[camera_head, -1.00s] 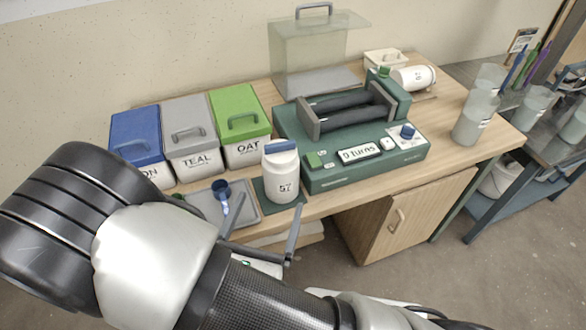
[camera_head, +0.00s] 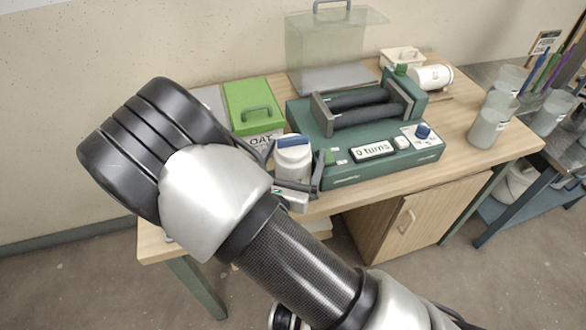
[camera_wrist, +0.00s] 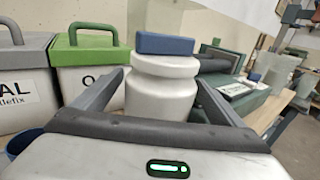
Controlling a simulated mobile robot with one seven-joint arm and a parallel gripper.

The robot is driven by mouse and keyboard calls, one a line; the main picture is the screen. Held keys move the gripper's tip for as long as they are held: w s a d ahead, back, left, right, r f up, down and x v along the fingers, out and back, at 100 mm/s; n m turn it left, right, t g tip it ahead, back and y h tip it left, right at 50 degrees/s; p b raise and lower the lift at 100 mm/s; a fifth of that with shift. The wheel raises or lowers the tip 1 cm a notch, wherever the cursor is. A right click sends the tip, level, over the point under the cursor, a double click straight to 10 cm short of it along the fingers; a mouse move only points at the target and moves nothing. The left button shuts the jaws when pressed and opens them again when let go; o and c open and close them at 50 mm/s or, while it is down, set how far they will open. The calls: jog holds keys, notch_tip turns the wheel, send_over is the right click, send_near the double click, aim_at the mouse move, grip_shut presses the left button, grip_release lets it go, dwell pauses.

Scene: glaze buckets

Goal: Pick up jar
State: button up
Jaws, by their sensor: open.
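A white jar (camera_head: 291,165) with a blue block on its lid stands upright at the front of the wooden table, left of the green roller machine. In the wrist view the jar (camera_wrist: 160,92) is straight ahead, close and near the middle. My gripper (camera_head: 293,172) is open, with one finger on each side of the jar. In the wrist view its fingers (camera_wrist: 160,85) flank the jar's body. I cannot tell whether either finger touches it. My forearm hides the table's front left.
A green-lidded OAT bucket (camera_head: 254,108) and a grey-lidded bucket (camera_wrist: 24,70) stand behind left. The green roller machine (camera_head: 340,175) is close on the right. A clear box (camera_head: 330,45) and a lying white jar (camera_head: 430,77) are behind; glass jars (camera_head: 490,125) are far right.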

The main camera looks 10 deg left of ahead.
jog(key=shift+w, duration=1.25)
jog(key=c, duration=1.3)
jog(key=shift+r, duration=0.15)
jog(key=shift+c, duration=0.9)
notch_tip(320, 180, up, 10)
jog(key=shift+f+p, duration=0.1)
jog(key=shift+p, duration=1.15)
notch_tip(320, 180, up, 6)
jog(key=p, duration=0.4)
jog(key=shift+p, duration=0.4)
jog(key=shift+d, duration=0.1)
